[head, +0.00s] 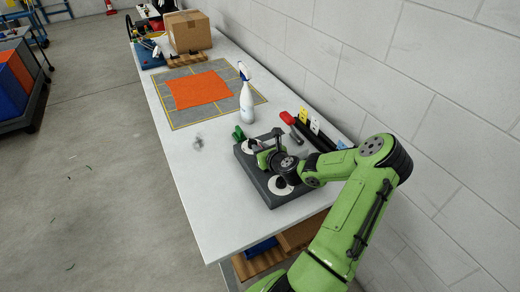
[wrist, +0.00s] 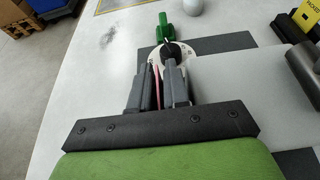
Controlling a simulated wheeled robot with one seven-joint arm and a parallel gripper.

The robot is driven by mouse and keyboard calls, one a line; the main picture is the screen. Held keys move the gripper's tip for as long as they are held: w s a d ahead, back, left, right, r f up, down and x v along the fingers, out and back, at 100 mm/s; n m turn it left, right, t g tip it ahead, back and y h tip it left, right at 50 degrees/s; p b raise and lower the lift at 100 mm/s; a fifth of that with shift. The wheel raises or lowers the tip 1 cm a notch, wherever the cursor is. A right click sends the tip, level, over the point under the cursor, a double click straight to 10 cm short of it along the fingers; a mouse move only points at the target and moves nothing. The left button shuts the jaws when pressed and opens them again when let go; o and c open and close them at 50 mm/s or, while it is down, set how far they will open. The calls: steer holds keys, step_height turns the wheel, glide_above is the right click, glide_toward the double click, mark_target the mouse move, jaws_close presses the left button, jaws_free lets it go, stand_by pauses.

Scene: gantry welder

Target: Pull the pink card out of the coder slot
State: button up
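A dark grey block with round white discs, which looks like the coder (head: 247,167), lies on the table; in the wrist view its dark top (wrist: 230,42) shows beyond my fingers. My gripper (head: 275,160) is low over this block in the head view. In the wrist view my gripper (wrist: 160,75) has its two grey fingers close together, one on each side of a thin pink edge, likely the pink card (wrist: 158,82). I cannot tell whether both fingers touch it. The slot is hidden by my gripper. The pink card is not visible in the head view.
A green part (head: 239,132) stands at the block's far side. A white spray bottle (head: 246,98) stands behind. A dark rack with cards (head: 313,132) and a red-handled tool (head: 288,118) lie beside the wall. The table's left front is clear.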

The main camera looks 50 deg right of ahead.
steer(key=shift+c, duration=0.3)
jaws_close()
steer(key=shift+r+p, duration=3.8)
steer(key=shift+p, duration=0.35)
